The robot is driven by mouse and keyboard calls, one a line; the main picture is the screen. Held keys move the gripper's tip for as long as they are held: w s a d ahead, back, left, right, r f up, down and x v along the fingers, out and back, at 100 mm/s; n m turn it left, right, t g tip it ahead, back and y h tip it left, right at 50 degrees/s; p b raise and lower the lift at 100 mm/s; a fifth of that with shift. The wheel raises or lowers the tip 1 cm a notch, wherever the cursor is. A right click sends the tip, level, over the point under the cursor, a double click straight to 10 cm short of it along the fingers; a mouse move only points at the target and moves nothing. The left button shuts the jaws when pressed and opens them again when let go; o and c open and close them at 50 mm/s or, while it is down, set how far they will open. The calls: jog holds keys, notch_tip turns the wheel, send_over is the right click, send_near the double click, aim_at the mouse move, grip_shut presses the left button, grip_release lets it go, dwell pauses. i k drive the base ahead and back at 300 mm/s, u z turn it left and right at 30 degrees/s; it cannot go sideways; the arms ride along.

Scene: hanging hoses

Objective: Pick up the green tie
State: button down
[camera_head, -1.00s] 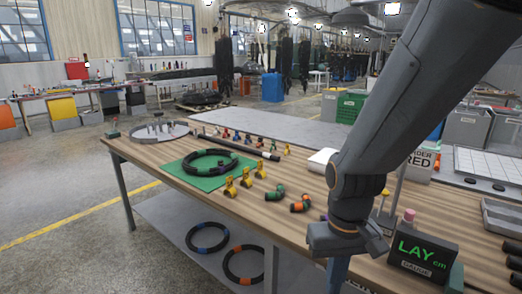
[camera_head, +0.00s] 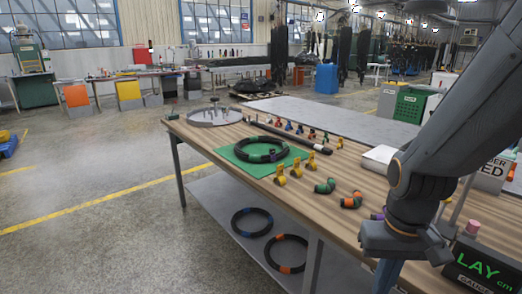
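A small curved green and black piece (camera_head: 325,186), which looks like the green tie, lies on the wooden table (camera_head: 330,222) near its front edge. A similar orange and dark green piece (camera_head: 351,200) lies to its right. My gripper (camera_head: 398,245) hangs at the right over the front of the table, to the right of both pieces and apart from them. Its fingers do not show clearly, and nothing is plainly held.
A coiled dark hose (camera_head: 262,150) lies on a green mat (camera_head: 239,164). Several yellow clips (camera_head: 296,171) stand in front of it. A purple piece (camera_head: 378,215) sits by my arm. A dark gauge display (camera_head: 482,268) stands at right. Two hose rings (camera_head: 252,222) lie on the lower shelf.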

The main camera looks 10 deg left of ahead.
aim_at(325, 135)
jog(key=u, duration=0.5)
jog(key=k, duration=0.65)
jog(key=u, duration=0.95)
jog(key=k, duration=0.65)
jog(key=u, duration=0.6)
jog(key=i, duration=1.65)
jog(key=z, duration=0.3)
jog(key=i, duration=1.65)
jog(key=z, duration=1.1)
jog(key=i, duration=0.9)
jog(key=z, duration=1.85)
jog(key=i, duration=1.1)
jog(key=z, duration=0.25)
